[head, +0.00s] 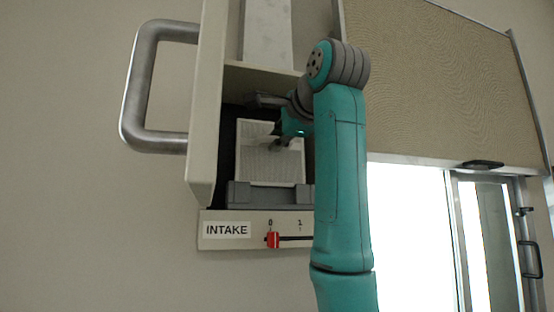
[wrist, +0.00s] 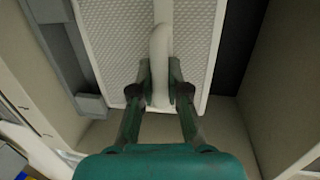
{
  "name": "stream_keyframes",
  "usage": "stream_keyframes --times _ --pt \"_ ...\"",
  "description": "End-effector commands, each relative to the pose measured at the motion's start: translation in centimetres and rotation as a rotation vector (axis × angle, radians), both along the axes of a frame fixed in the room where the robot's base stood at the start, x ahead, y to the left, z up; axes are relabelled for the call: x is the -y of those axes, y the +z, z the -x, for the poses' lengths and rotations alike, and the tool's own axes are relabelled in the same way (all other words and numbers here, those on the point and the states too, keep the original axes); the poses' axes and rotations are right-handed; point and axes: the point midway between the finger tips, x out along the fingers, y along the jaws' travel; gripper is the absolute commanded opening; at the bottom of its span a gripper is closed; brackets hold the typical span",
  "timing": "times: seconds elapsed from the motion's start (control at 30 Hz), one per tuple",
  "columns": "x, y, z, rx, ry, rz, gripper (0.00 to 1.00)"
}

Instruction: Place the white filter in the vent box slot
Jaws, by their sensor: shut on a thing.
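The white filter (head: 262,168) is a white-framed mesh panel inside the vent box (head: 206,110), upright and slightly tilted in the head view. Its lower edge is at the grey slot holder (head: 240,195); I cannot tell whether it sits inside the slot. In the wrist view the filter (wrist: 118,45) has a pale bar handle (wrist: 160,45) down its middle. My gripper (wrist: 161,92) is shut on this handle, one finger on each side. In the head view my gripper (head: 284,136) is in front of the filter's upper right, partly hidden by my arm. The grey holder (wrist: 62,45) runs beside the filter's left edge in the wrist view.
The box walls stand close on both sides. Below the holder is a panel with an INTAKE label (head: 228,230) and a red slider (head: 273,240) near 0. A metal handle (head: 140,85) sticks out at left. A textured panel (head: 440,85) is at right.

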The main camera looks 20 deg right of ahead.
Motion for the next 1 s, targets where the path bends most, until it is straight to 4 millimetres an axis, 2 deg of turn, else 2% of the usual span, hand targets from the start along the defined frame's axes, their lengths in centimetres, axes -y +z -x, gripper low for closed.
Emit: stream_keyframes --times 0.23,0.63,0.67,0.73,0.77,1.0 --pt "0.0 -3.3 -0.1 -0.001 0.000 0.000 0.00" --pt "0.0 -3.9 0.0 -0.001 0.000 0.000 0.00" --pt "0.0 -3.9 0.0 -0.001 0.000 0.000 0.20" --pt "0.0 -3.9 0.0 -0.001 0.000 0.000 0.37" --pt "0.0 -3.9 0.0 -0.001 0.000 0.000 0.40" --pt "0.0 -3.9 0.0 -0.001 0.000 0.000 0.40"
